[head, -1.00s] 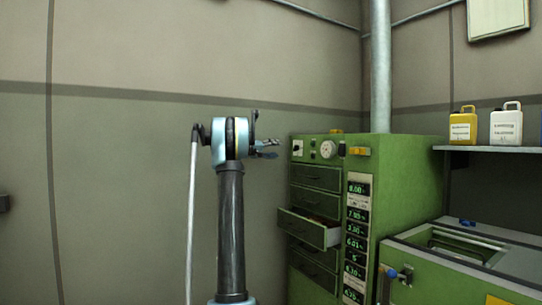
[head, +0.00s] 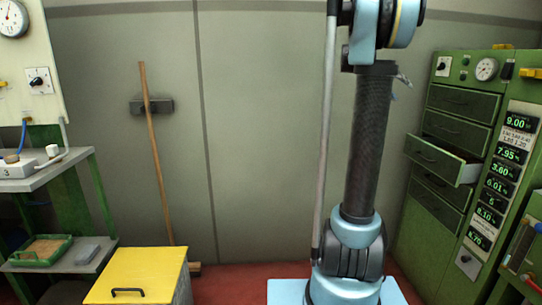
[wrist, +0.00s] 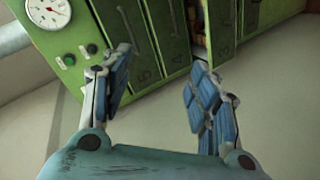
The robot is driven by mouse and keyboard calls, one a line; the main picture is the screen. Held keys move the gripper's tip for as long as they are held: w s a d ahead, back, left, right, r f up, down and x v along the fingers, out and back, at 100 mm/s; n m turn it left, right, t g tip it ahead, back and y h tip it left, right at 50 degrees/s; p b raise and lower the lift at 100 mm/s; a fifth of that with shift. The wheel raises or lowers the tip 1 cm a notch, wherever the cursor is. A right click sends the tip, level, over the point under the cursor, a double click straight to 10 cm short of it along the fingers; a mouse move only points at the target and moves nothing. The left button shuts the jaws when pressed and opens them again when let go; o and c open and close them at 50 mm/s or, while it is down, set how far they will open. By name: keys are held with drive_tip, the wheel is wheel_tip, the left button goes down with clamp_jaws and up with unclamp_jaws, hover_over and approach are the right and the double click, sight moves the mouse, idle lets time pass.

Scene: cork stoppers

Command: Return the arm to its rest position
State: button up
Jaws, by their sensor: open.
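My arm stands upright right of centre in the head view, on a light blue base, with its upper joint cut off by the top edge. My gripper (wrist: 160,75) shows in the wrist view with its two blue-padded fingers spread wide apart. Nothing is between the fingers. Beyond them is the green cabinet (wrist: 168,50), seen tilted, with no contact visible. In the head view only a small part of the gripper shows beside the arm; the rest is hidden behind it.
The green cabinet (head: 463,103) stands at the right with one drawer (head: 442,160) pulled out. A yellow-topped box (head: 140,276) is at the lower left. A shelf unit (head: 58,168) holds a green tray (head: 41,250). A wooden-handled broom (head: 156,150) leans on the wall.

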drive_tip(key=s+a+f+n+y, duration=0.2)
drive_tip(key=s+a+f+y, duration=0.4)
drive_tip(key=s+a+f, duration=1)
drive_tip(key=s+a+f+n+y, duration=0.2)
drive_tip(key=s+a+f+y, duration=0.4)
drive_tip(key=s+a+f, duration=1.1)
drive_tip(key=s+f, duration=0.4)
drive_tip(key=s, duration=0.1)
drive_tip(key=shift+s+a+y, duration=0.25)
drive_tip(key=shift+a+y, duration=0.05)
drive_tip(key=shift+w+f, duration=0.15)
drive_tip(key=shift+w, duration=0.35)
